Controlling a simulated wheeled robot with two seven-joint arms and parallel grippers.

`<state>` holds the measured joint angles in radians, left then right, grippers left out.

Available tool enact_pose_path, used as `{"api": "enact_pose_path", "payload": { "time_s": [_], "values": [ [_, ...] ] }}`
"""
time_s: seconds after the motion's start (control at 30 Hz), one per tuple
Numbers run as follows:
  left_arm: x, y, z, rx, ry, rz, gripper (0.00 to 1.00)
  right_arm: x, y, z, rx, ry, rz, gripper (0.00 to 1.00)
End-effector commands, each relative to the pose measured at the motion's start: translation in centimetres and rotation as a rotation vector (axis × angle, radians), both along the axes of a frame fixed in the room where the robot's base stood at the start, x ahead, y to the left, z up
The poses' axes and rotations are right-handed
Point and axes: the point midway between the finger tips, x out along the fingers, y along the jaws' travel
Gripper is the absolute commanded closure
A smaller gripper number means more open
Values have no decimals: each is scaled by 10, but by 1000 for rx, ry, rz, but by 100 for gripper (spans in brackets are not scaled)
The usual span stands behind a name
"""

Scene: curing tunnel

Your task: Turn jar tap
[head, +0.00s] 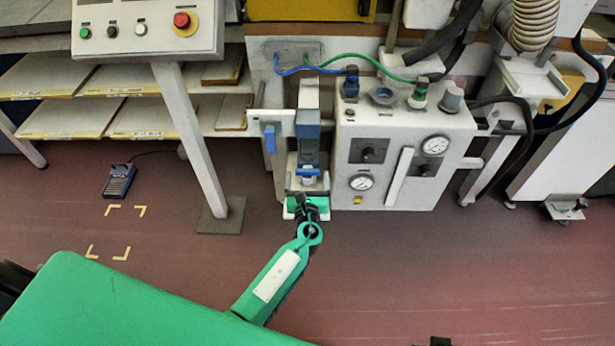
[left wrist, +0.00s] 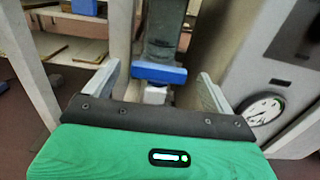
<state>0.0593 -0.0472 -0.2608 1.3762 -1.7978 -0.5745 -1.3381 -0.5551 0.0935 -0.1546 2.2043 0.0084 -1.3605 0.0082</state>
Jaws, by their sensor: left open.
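The jar (head: 309,145) is a dark, see-through vessel with a blue base (head: 308,168), mounted upright at the left side of a white control box. The blue base also shows in the left wrist view (left wrist: 158,75). A small white tap (left wrist: 154,95) sticks out below it; it also shows in the head view (head: 308,181). My left gripper (head: 308,191) is just below and in front of the jar. In the left wrist view its open fingers (left wrist: 158,78) stand on either side of the tap, apart from it. The green palm hides what lies below the tap. My right gripper is out of view.
The white control box (head: 399,190) with gauges and knobs stands close to the right of the jar. A blue lever (head: 269,138) is to its left. A slanted white post (head: 190,140) stands farther left. The floor in front is open.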

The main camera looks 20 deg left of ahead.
Motion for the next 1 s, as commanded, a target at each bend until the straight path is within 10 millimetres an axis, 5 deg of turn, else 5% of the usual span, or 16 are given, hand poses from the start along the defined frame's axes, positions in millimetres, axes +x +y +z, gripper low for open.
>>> {"api": "enact_pose_path", "payload": {
  "time_s": [0.53,1.0],
  "values": [
    [-104,-31,-2,1,3,-1,13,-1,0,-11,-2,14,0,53],
    [-122,-37,-1,-1,2,1,13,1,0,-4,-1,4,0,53]
  ]
}}
